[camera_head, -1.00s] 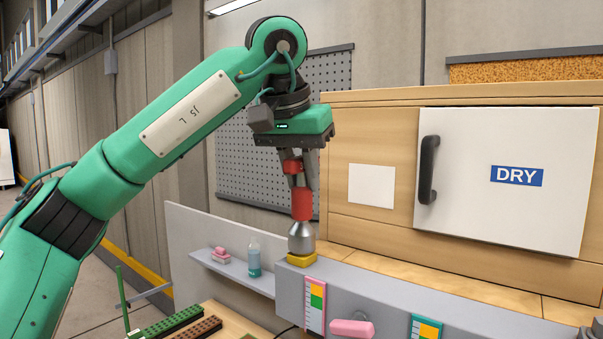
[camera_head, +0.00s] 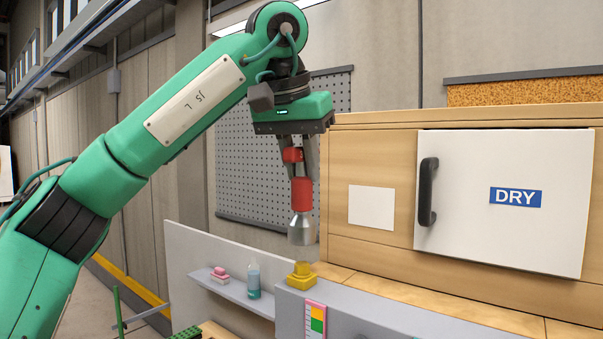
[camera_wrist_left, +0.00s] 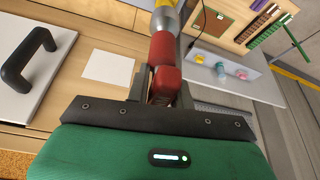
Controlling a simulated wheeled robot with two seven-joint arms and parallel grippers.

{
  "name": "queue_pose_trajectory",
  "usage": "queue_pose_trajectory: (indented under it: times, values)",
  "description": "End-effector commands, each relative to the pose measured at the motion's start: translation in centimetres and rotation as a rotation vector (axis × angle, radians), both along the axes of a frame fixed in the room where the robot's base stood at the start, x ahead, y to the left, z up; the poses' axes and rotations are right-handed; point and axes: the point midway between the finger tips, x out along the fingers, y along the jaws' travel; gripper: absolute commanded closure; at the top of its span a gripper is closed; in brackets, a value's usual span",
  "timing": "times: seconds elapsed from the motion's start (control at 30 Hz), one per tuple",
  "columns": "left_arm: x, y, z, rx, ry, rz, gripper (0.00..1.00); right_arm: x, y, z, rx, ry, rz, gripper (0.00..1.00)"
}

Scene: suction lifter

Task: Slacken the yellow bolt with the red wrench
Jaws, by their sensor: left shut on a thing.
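The red wrench (camera_head: 301,195) hangs upright from my left gripper (camera_head: 298,168), with its silver socket (camera_head: 301,230) pointing down. The gripper is shut on the wrench's red upper part. The yellow bolt (camera_head: 302,271) stands on a yellow base at the corner of the grey ledge. The socket is above the bolt, with a small visible gap between them. In the left wrist view the red wrench (camera_wrist_left: 164,52) runs away from the jaws to the silver socket (camera_wrist_left: 164,20), and a little yellow shows at the top edge. My right gripper is not in view.
A wooden cabinet with a white DRY door (camera_head: 503,200) and black handle (camera_head: 428,190) stands to the right. A low shelf (camera_head: 240,292) holds a teal bottle (camera_head: 253,284) and pink pieces (camera_head: 220,274). The grey ledge (camera_head: 350,318) runs along the front.

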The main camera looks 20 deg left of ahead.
Motion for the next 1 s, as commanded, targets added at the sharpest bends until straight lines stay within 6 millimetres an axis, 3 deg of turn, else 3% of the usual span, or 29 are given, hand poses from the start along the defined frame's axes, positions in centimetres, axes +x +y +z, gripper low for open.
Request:
queue_pose_trajectory:
  times: [0.2,0.23,0.33,0.37,0.57,0.8,1.0]
  values:
    - [0.0,0.0,0.1,0.000,-0.001,0.000,1.00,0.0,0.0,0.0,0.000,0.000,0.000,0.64]
    - [0.0,0.0,0.1,0.000,-0.001,0.000,0.79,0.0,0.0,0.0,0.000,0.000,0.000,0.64]
    - [0.0,0.0,0.1,0.000,-0.001,0.000,0.99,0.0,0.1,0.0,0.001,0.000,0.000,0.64]
    - [0.0,0.0,0.1,-0.001,-0.001,0.001,1.00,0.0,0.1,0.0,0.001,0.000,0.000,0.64]
    - [0.0,0.0,0.3,-0.001,-0.001,0.001,1.00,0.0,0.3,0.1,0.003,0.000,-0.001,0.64]
    - [0.0,0.0,2.6,-0.001,-0.003,0.009,1.00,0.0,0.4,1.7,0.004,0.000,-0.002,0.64]
    - [0.0,0.0,2.3,-0.001,-0.002,0.009,1.00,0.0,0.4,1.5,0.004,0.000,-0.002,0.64]
